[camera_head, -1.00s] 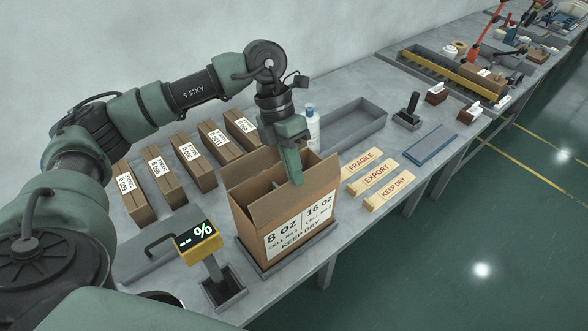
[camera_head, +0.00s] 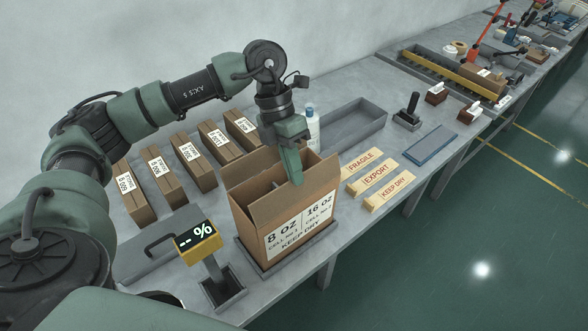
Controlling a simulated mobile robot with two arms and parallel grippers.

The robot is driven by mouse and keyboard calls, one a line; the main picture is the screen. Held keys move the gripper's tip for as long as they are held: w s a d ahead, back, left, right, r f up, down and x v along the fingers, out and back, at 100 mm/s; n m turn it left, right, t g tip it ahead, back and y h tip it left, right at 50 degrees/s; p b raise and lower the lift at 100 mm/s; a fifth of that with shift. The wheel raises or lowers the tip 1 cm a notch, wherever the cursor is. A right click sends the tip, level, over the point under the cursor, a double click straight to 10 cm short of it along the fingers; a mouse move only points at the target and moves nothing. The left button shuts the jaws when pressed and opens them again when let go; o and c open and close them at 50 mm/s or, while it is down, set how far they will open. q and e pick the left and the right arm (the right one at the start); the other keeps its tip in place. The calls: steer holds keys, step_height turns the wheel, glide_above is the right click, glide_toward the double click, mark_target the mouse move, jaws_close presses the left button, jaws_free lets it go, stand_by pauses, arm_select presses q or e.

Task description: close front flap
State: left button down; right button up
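The cardboard box (camera_head: 300,227) stands upright on a dark tray (camera_head: 250,258) in the middle of the table. Its printed front reads 8 OZ, 16 OZ and KEEP DRY. Its top is at least partly open: a flap on the left (camera_head: 268,198) stands tilted up, and the dark inside shows beside it. My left gripper (camera_head: 295,180) points down at the box opening, its green fingers at the far side of the raised flap. The fingers overlap, so their gap is hidden, and contact with the box cannot be told. My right gripper is not in view.
Several small labelled cartons (camera_head: 160,175) stand at the left. A white bottle (camera_head: 312,128) and grey bin (camera_head: 355,125) are behind. Wooden stamps (camera_head: 377,177) lie to the right.

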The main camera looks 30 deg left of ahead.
arm_select(q)
steer(key=a+f+h+b, duration=0.1)
steer(key=h+b, duration=0.1)
steer(key=b, duration=0.1)
steer(key=w+a+f+g+h+b, duration=0.1)
steer(key=h+b, duration=0.1)
steer(key=b, duration=0.1)
steer(key=shift+a+f+g+h, duration=0.25)
steer(key=shift+g+h, duration=0.05)
steer(key=shift+w+a+b, duration=0.1)
steer(key=shift+b, duration=0.2)
steer(key=shift+r+h, duration=0.15)
steer(key=shift+h, duration=0.15)
steer(key=c, duration=1.6)
jaws_free()
steer(key=shift+c, duration=0.2)
steer(key=b+v, duration=0.2)
steer(key=v, duration=0.5)
steer(key=shift+w+a+r, duration=0.2)
steer(key=shift+w+a, duration=0.05)
steer(key=shift+a, duration=0.05)
